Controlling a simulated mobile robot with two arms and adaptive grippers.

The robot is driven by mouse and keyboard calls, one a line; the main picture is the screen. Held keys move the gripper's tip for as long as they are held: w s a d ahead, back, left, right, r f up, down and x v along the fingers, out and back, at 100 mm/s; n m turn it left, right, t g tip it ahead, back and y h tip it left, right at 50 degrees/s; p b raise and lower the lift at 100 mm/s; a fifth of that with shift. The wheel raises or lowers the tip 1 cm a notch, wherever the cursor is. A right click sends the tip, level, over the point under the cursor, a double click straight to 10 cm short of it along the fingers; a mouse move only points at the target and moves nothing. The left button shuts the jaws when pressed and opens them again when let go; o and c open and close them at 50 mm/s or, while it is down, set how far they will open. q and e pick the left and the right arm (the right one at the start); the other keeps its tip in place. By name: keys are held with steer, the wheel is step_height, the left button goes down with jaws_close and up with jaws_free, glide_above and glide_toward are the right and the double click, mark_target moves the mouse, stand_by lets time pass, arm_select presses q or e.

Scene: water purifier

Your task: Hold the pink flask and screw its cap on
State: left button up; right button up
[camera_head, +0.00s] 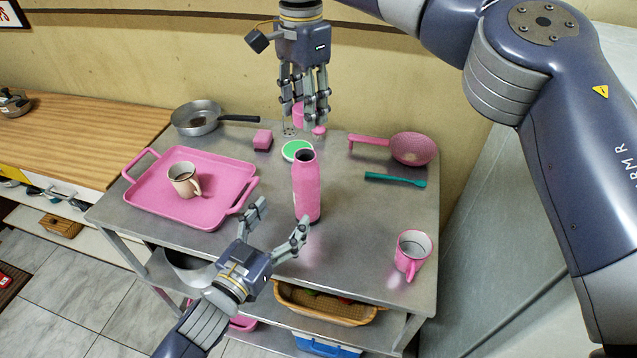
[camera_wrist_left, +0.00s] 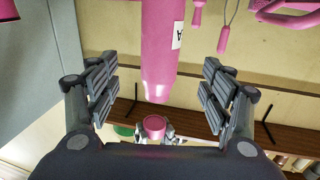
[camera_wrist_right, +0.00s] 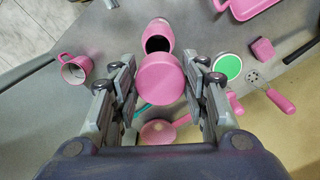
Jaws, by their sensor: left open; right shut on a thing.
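The pink flask (camera_head: 306,188) stands upright on the metal table, its dark mouth open. My left gripper (camera_head: 278,224) is open, in front of and left of the flask's lower part, apart from it. In the left wrist view the flask (camera_wrist_left: 162,50) shows ahead, between the spread fingers. My right gripper (camera_head: 308,122) points down above and behind the flask, shut on the pink cap (camera_wrist_right: 160,77). The cap partly shows between its fingers in the head view (camera_head: 299,113). The cap is apart from the mouth; the right wrist view shows the flask (camera_wrist_right: 160,30) beyond it.
A pink tray (camera_head: 226,205) with a mug (camera_head: 184,180) stands at left. A green-topped round item (camera_head: 297,149) lies behind the flask. A pink pan (camera_head: 411,149), teal utensil (camera_head: 395,180) and pink mug (camera_head: 412,254) are at right. A grey pan (camera_head: 196,117) stands at back left.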

steer(key=shift+s+a+r, duration=0.35)
steer(key=shift+s+a, duration=0.1)
steer(key=shift+s, duration=0.2)
arm_select(q)
steer(key=x, duration=1.1)
steer(key=shift+w+r, duration=0.1)
arm_select(e)
steer(key=shift+w+d+f, duration=0.15)
steer(key=shift+w, duration=0.05)
arm_select(q)
steer(key=c, duration=1.6)
steer(key=shift+c, duration=0.2)
arm_select(e)
glide_above(303, 156)
steer(key=shift+f, duration=2.45)
steer(key=shift+f, duration=0.9)
steer(key=shift+f, duration=0.5)
